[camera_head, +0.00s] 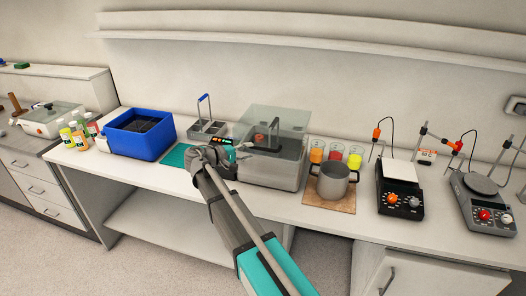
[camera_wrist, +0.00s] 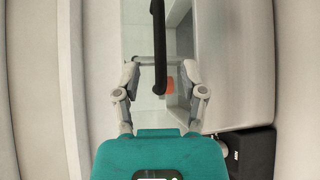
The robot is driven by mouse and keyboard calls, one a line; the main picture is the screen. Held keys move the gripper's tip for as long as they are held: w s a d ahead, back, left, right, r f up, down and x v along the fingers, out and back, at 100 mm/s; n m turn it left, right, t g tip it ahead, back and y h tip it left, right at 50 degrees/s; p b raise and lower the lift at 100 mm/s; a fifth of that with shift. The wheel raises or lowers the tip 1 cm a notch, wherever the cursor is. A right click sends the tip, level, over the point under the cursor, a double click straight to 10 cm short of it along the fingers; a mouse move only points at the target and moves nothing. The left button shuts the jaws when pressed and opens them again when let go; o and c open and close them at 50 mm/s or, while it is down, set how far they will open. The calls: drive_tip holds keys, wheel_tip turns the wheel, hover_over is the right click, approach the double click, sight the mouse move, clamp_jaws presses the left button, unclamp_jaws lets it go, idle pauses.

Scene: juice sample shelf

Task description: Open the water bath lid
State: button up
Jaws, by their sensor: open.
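The water bath (camera_head: 268,172) is a grey box on the bench, right of centre in the head view. Its clear lid (camera_head: 285,119) rises above the body, and its exact angle is hard to tell. My gripper (camera_head: 240,150) is at the left side of the bath, close to the lid. In the wrist view my gripper (camera_wrist: 160,68) is open, with its two fingers apart. A dark bar (camera_wrist: 157,30), which looks like the lid's handle, runs down between the fingers with gaps on both sides. An orange thing (camera_wrist: 169,87) shows behind it.
A grey pot (camera_head: 332,184) on a wooden board and several juice glasses (camera_head: 335,152) stand right of the bath. A blue tub (camera_head: 135,145) and a grey rack (camera_head: 207,130) with a blue handle are to the left. A shelf runs above.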

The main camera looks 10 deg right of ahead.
sight(261, 149)
drive_tip(key=shift+b+x, duration=0.35)
drive_tip(key=shift+x, duration=2.75)
drive_tip(key=shift+c, duration=0.3)
clamp_jaws()
